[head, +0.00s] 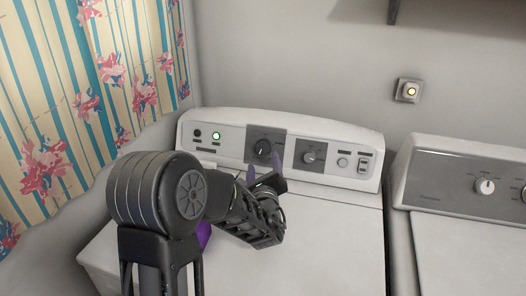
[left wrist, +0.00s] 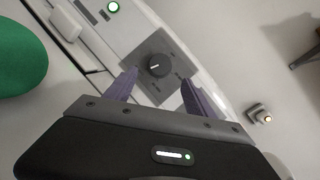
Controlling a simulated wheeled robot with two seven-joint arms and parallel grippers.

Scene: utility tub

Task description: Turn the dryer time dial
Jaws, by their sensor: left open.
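The white dryer's control panel (head: 232,150) runs along the back of the machine. A black dial (head: 263,148) sits on a dark grey plate, and a grey dial (head: 309,156) sits on a second plate to its right. I cannot read which is labelled time. My left gripper (head: 264,168) is open, its purple fingers just in front of the black dial. In the left wrist view the black dial (left wrist: 158,65) shows between and beyond the open fingertips of my left gripper (left wrist: 157,78), with no visible contact. My right gripper is not in view.
A green light (head: 216,136) glows on the panel's left. A second machine (head: 456,175) with a white knob stands at the right. A wall button (head: 408,91) is above the gap. A floral curtain (head: 85,90) hangs left. A green rounded object (left wrist: 18,55) shows in the left wrist view.

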